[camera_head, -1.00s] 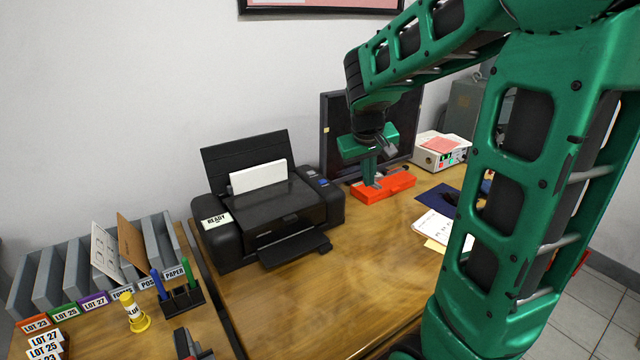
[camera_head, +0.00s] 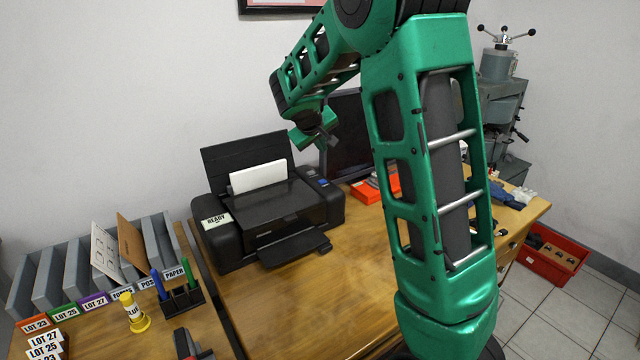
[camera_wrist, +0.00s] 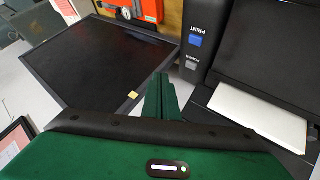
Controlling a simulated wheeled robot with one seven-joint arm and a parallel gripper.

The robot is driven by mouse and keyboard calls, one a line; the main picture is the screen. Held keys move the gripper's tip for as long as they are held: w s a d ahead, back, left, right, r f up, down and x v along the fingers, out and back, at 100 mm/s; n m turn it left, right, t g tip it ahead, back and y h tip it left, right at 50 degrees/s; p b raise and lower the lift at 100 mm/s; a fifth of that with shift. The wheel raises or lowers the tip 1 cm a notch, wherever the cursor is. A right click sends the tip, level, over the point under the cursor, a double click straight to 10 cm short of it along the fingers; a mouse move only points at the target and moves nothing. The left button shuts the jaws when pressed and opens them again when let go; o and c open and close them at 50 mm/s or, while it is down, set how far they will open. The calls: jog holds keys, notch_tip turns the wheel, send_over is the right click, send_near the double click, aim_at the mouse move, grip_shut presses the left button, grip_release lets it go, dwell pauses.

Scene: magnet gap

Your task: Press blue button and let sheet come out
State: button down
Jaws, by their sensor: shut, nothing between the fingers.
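The black printer (camera_head: 262,222) stands on the wooden desk with a white sheet (camera_head: 258,176) upright in its rear feed. Its front output tray (camera_head: 294,249) is empty. The blue button (camera_head: 323,182) is on the printer's right top panel. In the wrist view the blue button (camera_wrist: 196,41) is labelled PRINT, with a grey POWER button (camera_wrist: 191,65) beside it. My gripper (camera_head: 322,170) is shut and empty above the printer's right rear side. In the wrist view its closed fingertips (camera_wrist: 161,78) appear just left of the POWER button, apart from the blue one.
A dark monitor (camera_head: 350,130) stands behind, close to my gripper. An orange-red tray (camera_head: 366,192) lies right of the printer. File holders (camera_head: 75,268) and a pen stand (camera_head: 184,299) are at left. The desk before the printer (camera_head: 290,300) is clear.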

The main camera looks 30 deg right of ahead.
aim_at(321, 183)
jog(key=shift+f, duration=4.3)
jog(key=shift+f, duration=0.1)
jog(key=shift+s+f, duration=0.1)
jog(key=shift+f, duration=0.15)
